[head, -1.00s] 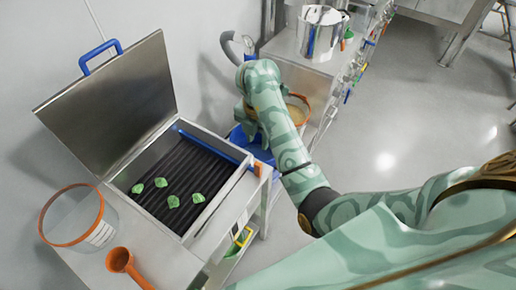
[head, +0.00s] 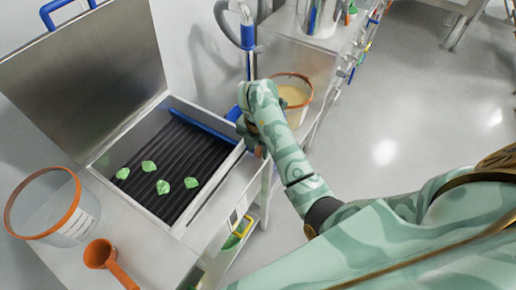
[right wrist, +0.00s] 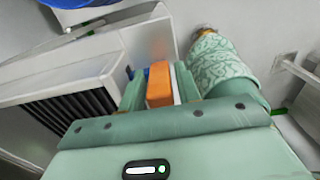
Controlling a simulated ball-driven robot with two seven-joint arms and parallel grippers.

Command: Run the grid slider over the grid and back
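The grid slider is a blue bar (head: 203,127) lying across the far end of the dark slatted grid (head: 180,152) in an open steel box. Its orange handle (right wrist: 159,84) shows in the right wrist view, and my gripper hides it in the head view. My right gripper (head: 252,143) is at the box's right side. In the right wrist view its fingers (right wrist: 160,88) stand on either side of the orange handle, with narrow gaps seen beside it, so it looks open around the handle. Several green lumps (head: 163,187) lie on the grid. My left gripper is out of view.
The hinged steel lid (head: 85,75) stands open behind the box. A clear orange-rimmed tub (head: 85,225) and an orange scoop (head: 100,254) are at the near left. An orange-rimmed tub of pale powder (head: 294,94) stands beyond my gripper. Floor to the right is clear.

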